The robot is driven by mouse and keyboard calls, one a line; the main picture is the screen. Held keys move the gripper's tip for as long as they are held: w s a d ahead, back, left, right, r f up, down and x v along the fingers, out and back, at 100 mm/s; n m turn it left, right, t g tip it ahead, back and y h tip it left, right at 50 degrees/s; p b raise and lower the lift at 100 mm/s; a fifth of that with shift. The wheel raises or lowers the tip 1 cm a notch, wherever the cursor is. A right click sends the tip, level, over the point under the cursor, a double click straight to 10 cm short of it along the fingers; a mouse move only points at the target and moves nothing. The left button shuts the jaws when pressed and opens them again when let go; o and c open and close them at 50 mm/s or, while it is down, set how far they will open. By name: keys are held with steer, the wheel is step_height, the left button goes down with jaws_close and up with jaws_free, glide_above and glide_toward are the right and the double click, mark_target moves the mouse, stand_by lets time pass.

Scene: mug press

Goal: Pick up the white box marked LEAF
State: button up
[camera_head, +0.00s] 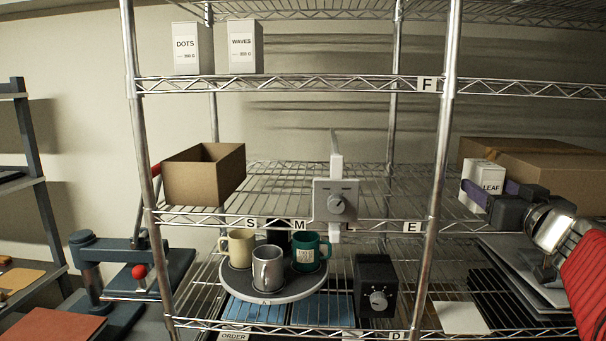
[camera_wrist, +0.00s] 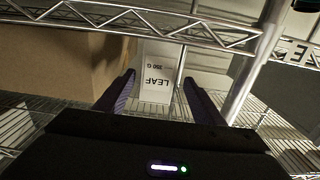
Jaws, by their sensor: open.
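The white box marked LEAF (camera_head: 484,173) stands upright on the right-hand shelf, in front of a brown carton. It also shows in the wrist view (camera_wrist: 156,84), with its label upside down. My gripper (camera_wrist: 159,77) is open, with one purple finger on each side of the box. In the wrist view a narrow gap shows between the box and each finger. In the head view my gripper (camera_head: 487,187) reaches in from the right and covers the lower part of the box. Whether either finger touches the box cannot be told.
A large brown carton (camera_head: 545,165) is close behind the box, and also beside it in the wrist view (camera_wrist: 70,60). A metal shelf post (camera_head: 440,150) stands to the left. White boxes marked DOTS (camera_head: 187,60) and WAVES (camera_head: 241,55) stand on the upper shelf.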

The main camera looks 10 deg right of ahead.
mark_target(473, 176)
steer(key=shift+x, duration=2.1)
steer(key=shift+d+x, duration=0.2)
steer(key=shift+x, duration=2.4)
steer(key=shift+f, duration=0.15)
steer(key=shift+s, duration=0.1)
steer(key=shift+c, duration=0.3)
steer(key=c, duration=1.4)
